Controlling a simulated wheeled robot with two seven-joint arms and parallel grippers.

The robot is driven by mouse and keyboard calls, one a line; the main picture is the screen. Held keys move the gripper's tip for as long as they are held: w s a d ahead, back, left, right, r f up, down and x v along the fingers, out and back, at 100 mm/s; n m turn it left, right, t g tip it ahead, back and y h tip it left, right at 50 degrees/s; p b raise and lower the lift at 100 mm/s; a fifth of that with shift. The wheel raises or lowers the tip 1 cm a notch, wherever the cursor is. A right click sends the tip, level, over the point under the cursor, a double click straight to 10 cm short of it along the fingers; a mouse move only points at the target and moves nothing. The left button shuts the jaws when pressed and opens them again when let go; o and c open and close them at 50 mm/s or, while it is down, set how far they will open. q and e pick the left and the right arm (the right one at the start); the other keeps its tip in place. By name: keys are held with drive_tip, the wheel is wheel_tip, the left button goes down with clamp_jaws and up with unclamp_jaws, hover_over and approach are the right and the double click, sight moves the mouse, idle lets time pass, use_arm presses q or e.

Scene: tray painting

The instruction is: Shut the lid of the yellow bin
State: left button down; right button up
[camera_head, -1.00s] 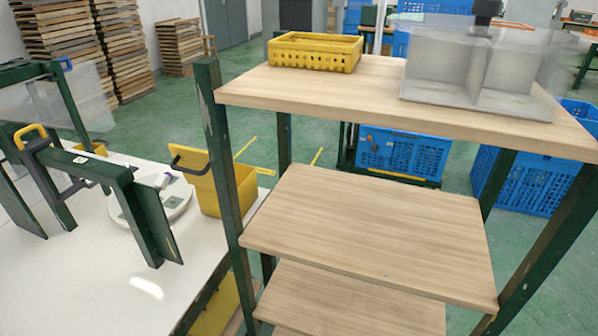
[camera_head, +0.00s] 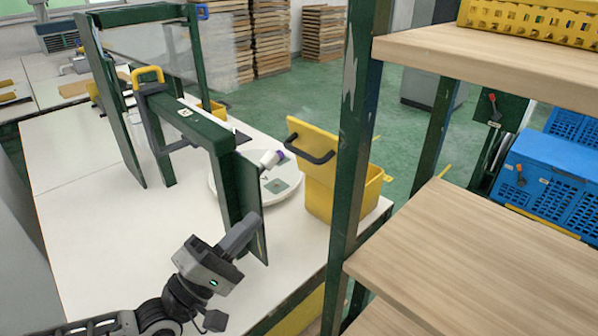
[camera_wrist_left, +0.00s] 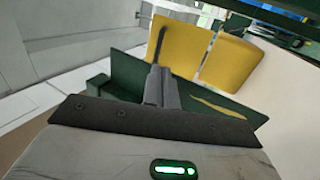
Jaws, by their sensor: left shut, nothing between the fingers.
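The yellow bin (camera_head: 346,196) stands on the white table's right edge, behind and left of a green shelf post. Its lid (camera_head: 318,139) is open, tilted up on the bin's left side, with a black handle (camera_head: 311,156). My left gripper (camera_head: 247,227) is shut and empty, over the table in front of a green frame and lower left of the bin, apart from it. In the left wrist view the gripper's fingers (camera_wrist_left: 161,88) point toward the lid (camera_wrist_left: 183,47), with the bin body (camera_wrist_left: 230,63) to the right. My right gripper is not in view.
A green frame (camera_head: 205,130) with upright panels stands on the white table (camera_head: 100,237), between my gripper and the bin. A round white plate (camera_head: 285,205) lies left of the bin. A wooden shelf unit (camera_head: 470,265) fills the right side. The table's front left is clear.

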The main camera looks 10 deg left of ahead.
use_arm(q)
drive_tip(key=p+x, duration=0.2)
drive_tip(key=x, duration=1)
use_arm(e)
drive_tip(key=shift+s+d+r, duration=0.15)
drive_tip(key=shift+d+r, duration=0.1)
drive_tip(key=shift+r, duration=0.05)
use_arm(q)
drive_tip(key=shift+d+r, duration=0.1)
drive_tip(key=shift+r, duration=0.05)
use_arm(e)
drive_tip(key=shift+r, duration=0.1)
